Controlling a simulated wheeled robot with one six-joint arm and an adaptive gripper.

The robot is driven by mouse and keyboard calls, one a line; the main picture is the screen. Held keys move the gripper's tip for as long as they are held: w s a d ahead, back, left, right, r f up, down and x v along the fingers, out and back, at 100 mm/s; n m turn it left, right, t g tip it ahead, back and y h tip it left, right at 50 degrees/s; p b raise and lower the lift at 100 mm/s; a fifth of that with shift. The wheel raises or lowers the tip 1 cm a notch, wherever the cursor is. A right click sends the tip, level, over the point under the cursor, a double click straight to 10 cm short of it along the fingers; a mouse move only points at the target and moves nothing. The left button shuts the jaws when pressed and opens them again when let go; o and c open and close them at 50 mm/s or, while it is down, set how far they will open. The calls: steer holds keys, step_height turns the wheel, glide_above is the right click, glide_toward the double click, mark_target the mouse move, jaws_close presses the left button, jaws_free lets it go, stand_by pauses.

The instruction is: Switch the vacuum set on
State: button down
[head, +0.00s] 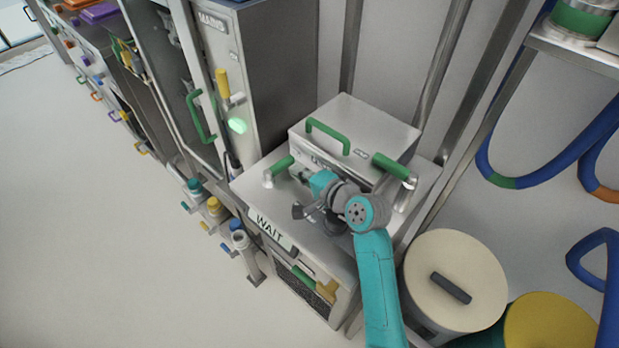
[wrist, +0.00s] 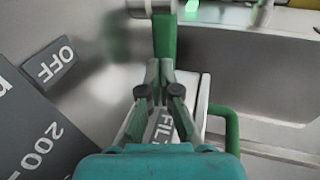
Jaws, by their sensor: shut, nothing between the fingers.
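The unit in front of me is a low steel cabinet (head: 235,187) with a WAIT plate (head: 270,231) on its front. A raised grey box (head: 385,132) with a green handle stands on it. Two green-gripped levers, left (head: 281,164) and right (head: 392,165), flank the box's front. My gripper (head: 304,177) is over the cabinet top, close to the left lever. In the wrist view my gripper (wrist: 160,72) is shut and empty, its tips at or close against a green bar (wrist: 165,38); contact is unclear. An OFF plate (wrist: 51,63) is at left.
A tall MAINS cabinet (head: 218,60) with a yellow lever (head: 222,83) and a lit green lamp (head: 237,125) stands left of the box. A round bin (head: 440,285) with a cream lid is at right. Open floor (head: 90,220) lies at left.

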steer(key=shift+x, duration=0.85)
steer(key=shift+w+a, duration=0.4)
steer(key=shift+w, duration=0.15)
steer(key=shift+r, duration=0.15)
steer(key=shift+d, duration=0.1)
